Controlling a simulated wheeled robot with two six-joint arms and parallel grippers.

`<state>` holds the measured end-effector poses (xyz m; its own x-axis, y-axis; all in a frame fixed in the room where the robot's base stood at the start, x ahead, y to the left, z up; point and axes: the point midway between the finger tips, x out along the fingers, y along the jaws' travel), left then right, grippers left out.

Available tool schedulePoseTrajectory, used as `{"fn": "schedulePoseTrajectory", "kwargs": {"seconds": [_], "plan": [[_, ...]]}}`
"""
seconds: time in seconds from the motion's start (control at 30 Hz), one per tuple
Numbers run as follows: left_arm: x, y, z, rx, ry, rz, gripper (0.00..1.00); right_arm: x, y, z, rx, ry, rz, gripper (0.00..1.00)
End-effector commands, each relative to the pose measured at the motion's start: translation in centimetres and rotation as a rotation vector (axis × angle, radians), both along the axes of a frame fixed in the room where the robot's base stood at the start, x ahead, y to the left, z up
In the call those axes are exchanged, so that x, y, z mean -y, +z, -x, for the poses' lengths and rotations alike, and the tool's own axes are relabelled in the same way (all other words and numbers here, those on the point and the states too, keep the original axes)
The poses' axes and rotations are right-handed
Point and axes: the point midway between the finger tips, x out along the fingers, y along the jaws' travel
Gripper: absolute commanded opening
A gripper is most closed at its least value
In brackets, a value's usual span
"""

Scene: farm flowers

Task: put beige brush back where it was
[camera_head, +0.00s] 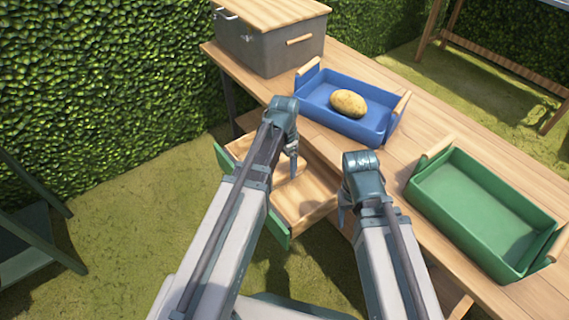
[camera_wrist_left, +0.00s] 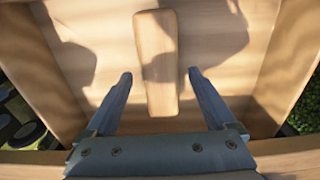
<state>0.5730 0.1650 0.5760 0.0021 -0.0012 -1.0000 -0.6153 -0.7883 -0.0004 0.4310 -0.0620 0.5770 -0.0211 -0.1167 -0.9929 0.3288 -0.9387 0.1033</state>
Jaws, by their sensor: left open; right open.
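A long beige wooden piece, which looks like the beige brush (camera_wrist_left: 155,38), lies in the open drawer (camera_head: 311,196) under the table. My left gripper (camera_head: 293,166) is over this drawer. In the left wrist view its open fingers (camera_wrist_left: 160,76) stand on either side of the brush's lower part, with gaps on both sides. I cannot tell how far above the drawer floor they are. The brush is not clearly visible in the head view. My right gripper (camera_head: 342,213) is open and empty, beside the drawer at the table's front edge.
A blue tray (camera_head: 355,126) holding a potato-like object (camera_head: 348,103) stands on the wooden table (camera_head: 432,117). An empty green tray (camera_head: 487,212) is to its right. A grey box with a wooden lid (camera_head: 268,47) stands at the table's far end.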

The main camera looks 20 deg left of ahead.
Motion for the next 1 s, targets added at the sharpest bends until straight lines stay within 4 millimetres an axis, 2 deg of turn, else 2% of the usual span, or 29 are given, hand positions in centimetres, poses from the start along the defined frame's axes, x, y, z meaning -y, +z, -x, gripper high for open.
{"fn": "schedulePoseTrajectory", "kwargs": {"seconds": [0.03, 0.1, 0.5, 0.67, 1.0], "plan": [[0.0, 1.6, 0.0, 0.000, 0.000, 0.000, 0.90, 0.0, 1.6, 0.0, 0.000, -0.001, -0.001, 0.58], [0.0, 2.7, 0.0, 0.000, 0.000, 0.000, 0.90, -0.1, 2.7, 0.0, -0.001, -0.001, -0.003, 0.58], [0.0, 8.4, 0.0, 0.000, 0.000, 0.000, 0.90, -0.2, 8.4, 0.1, -0.004, -0.003, -0.008, 0.58], [0.0, 9.0, 0.0, 0.000, 0.000, 0.000, 0.90, -0.2, 9.0, 0.1, -0.004, -0.003, -0.008, 0.58], [0.0, 8.9, 0.0, 0.000, 0.000, 0.000, 0.90, -0.2, 8.9, 0.1, -0.003, -0.003, -0.008, 0.58]]}}
